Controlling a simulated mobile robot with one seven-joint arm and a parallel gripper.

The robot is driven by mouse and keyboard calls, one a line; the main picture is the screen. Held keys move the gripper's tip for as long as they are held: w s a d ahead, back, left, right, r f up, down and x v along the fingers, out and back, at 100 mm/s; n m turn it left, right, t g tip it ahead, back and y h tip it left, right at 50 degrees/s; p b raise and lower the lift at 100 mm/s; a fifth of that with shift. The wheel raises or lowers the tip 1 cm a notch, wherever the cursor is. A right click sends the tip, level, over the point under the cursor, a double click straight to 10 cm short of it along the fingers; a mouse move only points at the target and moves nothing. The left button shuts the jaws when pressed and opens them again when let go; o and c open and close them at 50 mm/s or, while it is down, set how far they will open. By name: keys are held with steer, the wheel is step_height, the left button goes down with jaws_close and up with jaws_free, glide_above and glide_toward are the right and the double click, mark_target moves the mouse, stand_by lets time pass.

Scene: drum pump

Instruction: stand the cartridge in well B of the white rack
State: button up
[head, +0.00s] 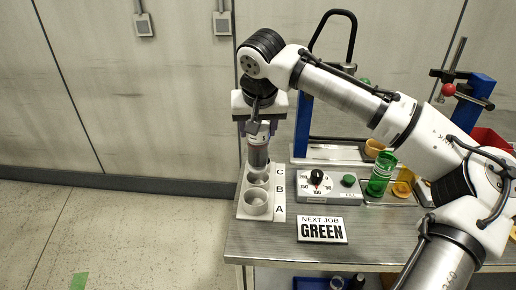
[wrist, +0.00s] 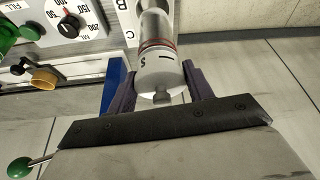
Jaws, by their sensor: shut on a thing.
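My gripper (head: 258,125) is shut on the cartridge (head: 258,153) and holds it roughly upright over the back part of the white rack (head: 246,213). The cartridge has a clear grey body; the wrist view shows its grey cap (wrist: 158,74) marked S and a red ring, between the purple fingers (wrist: 158,92). The rack's letters run C, B, A from back to front. The front well A (head: 257,203) and middle well B (head: 258,178) look empty. The cartridge's lower end overlaps B's back rim in the head view; its height above the rack cannot be told. Well C is hidden.
Right of the rack stand a dial box (head: 325,186) and a sign reading NEXT JOB GREEN (head: 322,229). Further right are a green cylinder (head: 380,175) and orange cups. A blue-posted stand with a black handle (head: 334,22) rises behind. The bench front left is clear.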

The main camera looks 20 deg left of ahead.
mark_target(258, 149)
steer(key=shift+f, duration=3.15)
steer(key=shift+f, duration=0.2)
steer(key=o, duration=1.3)
steer(key=shift+o, duration=0.2)
steer(key=shift+r+p, duration=0.3)
steer(key=b+v, duration=0.1)
steer(key=v, duration=1)
steer(key=shift+s+d+r+b, duration=0.1)
steer(key=shift+s+r+b, duration=0.1)
steer(key=shift+r+b, duration=0.2)
steer(key=shift+s+f, duration=0.1)
